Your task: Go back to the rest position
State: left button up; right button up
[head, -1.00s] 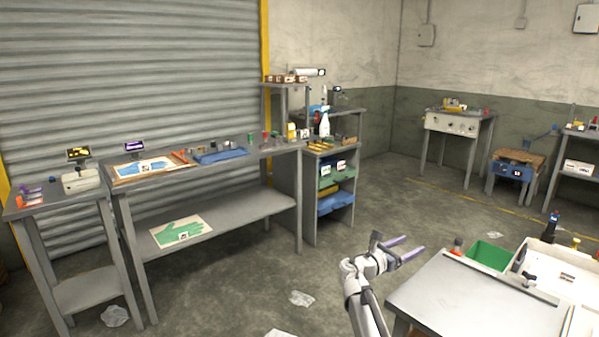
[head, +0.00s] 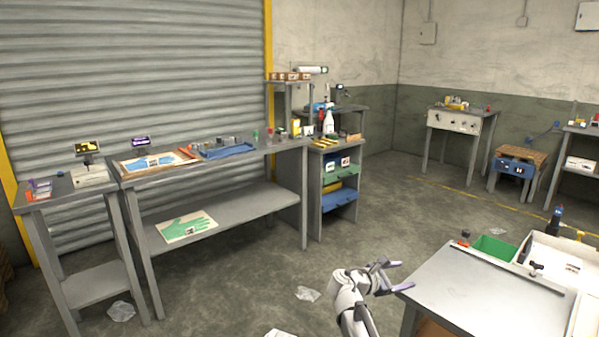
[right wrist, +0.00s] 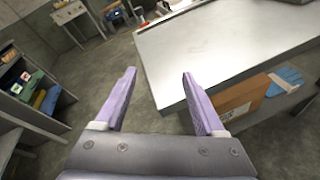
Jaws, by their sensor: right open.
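My right gripper (head: 394,279) is in the lower middle of the head view, left of the near grey table (head: 480,290). In the right wrist view its two purple fingers (right wrist: 158,88) stand wide apart with nothing between them. The near table's top (right wrist: 220,45) lies beyond and to the right of the fingers there. My left gripper shows in no view.
A long workbench (head: 240,205) stands against the shutter, holding a blue tray (head: 228,151) and, on its lower shelf, a green glove sheet (head: 187,227). A green bin (head: 494,247) sits at the near table. Crumpled paper (head: 307,293) lies on otherwise open floor.

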jog(key=s+a+f+m+g+y+b, duration=0.4)
jog(key=s+a+f+m+y, duration=0.3)
jog(key=s+a+f, duration=0.6)
jog(key=s+a+f+m+g+y+b, duration=0.4)
jog(key=s+a+f+m, duration=0.55)
jog(key=s, duration=0.65)
notch_tip(320, 180, up, 26)
jog(key=n+p, duration=0.1)
jog(key=p, duration=2.7)
jog(key=shift+w+t+y, duration=0.25)
jog(key=shift+t+y, duration=0.05)
jog(key=shift+y, duration=0.1)
